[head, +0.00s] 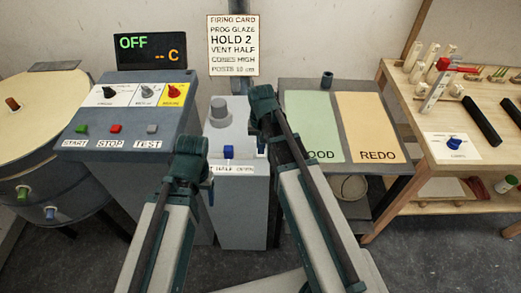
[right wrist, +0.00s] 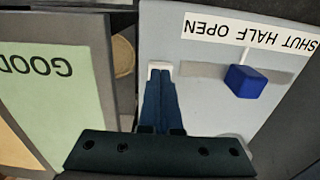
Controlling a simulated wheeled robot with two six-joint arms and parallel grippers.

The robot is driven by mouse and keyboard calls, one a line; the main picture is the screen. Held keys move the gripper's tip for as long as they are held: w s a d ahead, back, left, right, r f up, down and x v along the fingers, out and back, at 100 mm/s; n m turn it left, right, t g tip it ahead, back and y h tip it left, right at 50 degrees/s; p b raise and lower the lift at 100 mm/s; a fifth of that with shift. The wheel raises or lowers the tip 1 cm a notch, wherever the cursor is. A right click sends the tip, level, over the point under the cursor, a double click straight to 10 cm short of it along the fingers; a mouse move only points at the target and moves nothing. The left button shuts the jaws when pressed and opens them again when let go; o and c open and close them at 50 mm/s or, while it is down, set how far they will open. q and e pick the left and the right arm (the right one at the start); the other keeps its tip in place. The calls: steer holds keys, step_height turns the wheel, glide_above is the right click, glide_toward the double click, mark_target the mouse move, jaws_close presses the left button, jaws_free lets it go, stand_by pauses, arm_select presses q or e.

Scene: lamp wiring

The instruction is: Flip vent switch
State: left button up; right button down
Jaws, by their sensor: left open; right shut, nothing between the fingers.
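The vent switch is a blue block (head: 228,152) on the top of a grey box (head: 240,205). In the right wrist view the blue block (right wrist: 246,81) sits in a grey slot, beside the HALF mark of an upside-down label reading SHUT HALF OPEN (right wrist: 250,37). My right gripper (head: 261,147) is shut and empty over the box, to the right of the block in the head view. Its closed fingers (right wrist: 160,75) show apart from the block in the right wrist view. My left gripper (head: 209,192) is open, in front of the box's left side; its fingertips are partly hidden.
A control panel (head: 130,120) with knobs and START, STOP, TEST buttons stands left. A card (head: 232,45) on the wall reads HOLD 2, VENT HALF. Green GOOD and orange REDO (head: 370,125) areas lie right, then a wooden bench (head: 440,180). A grey cylinder (head: 219,110) stands behind the switch.

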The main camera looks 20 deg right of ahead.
steer(key=shift+f, duration=0.25)
step_height(320, 180, up, 7)
steer(key=p, duration=0.6)
steer(key=shift+r+p, duration=0.1)
steer(key=shift+p, duration=0.3)
steer(key=shift+s+a, duration=0.15)
steer(key=s+a+n+h, duration=0.1)
steer(key=s+a+n, duration=0.6)
steer(key=s+a, duration=0.3)
steer(key=s, duration=0.4)
steer(key=shift+a, duration=0.1)
